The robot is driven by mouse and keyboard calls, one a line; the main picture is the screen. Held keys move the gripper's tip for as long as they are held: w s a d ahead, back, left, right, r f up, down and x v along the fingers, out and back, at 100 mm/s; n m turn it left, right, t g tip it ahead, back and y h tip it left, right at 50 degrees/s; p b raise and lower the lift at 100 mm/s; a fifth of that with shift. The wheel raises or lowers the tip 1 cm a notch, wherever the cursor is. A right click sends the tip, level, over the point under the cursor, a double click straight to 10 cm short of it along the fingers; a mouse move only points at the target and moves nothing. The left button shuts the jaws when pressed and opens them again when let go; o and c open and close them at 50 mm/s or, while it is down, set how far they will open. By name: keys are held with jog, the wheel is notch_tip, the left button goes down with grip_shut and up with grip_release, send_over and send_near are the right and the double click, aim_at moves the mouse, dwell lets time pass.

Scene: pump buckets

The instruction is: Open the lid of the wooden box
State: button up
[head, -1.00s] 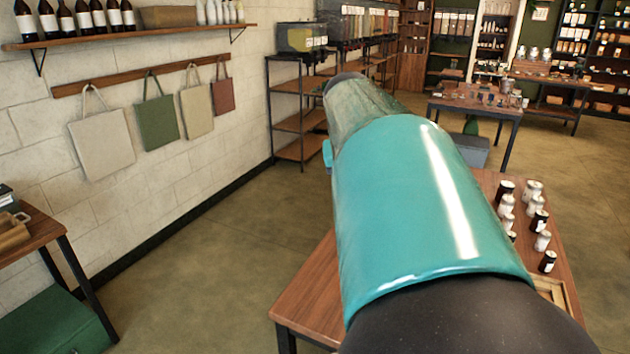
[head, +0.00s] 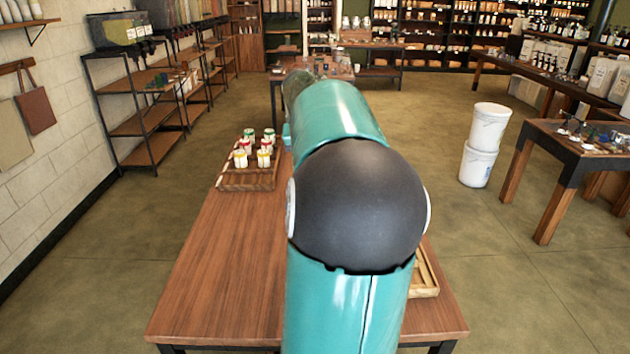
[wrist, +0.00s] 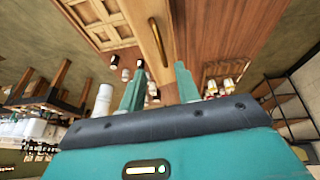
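My gripper (wrist: 160,66) is open in the wrist view, with its two teal fingers apart and nothing between them. Beyond the fingertips is a lighter wooden surface, seemingly the lid of the wooden box (wrist: 140,18), with a slim brass-coloured handle (wrist: 159,42). The handle lies roughly in line with the gap between the fingers and looks apart from them. The lid looks shut, but its edges are hard to make out. In the head view my own arm hides the box and my gripper.
The wooden table (head: 225,265) is bare on its left. A tray (head: 248,182) of small jars stands at its far left; a compartment tray (head: 425,275) shows at right, also in the wrist view (wrist: 100,22). Stacked white buckets (head: 479,165) stand on the floor beyond a clear aisle.

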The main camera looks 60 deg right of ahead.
jog(key=x, duration=0.9)
grip_shut()
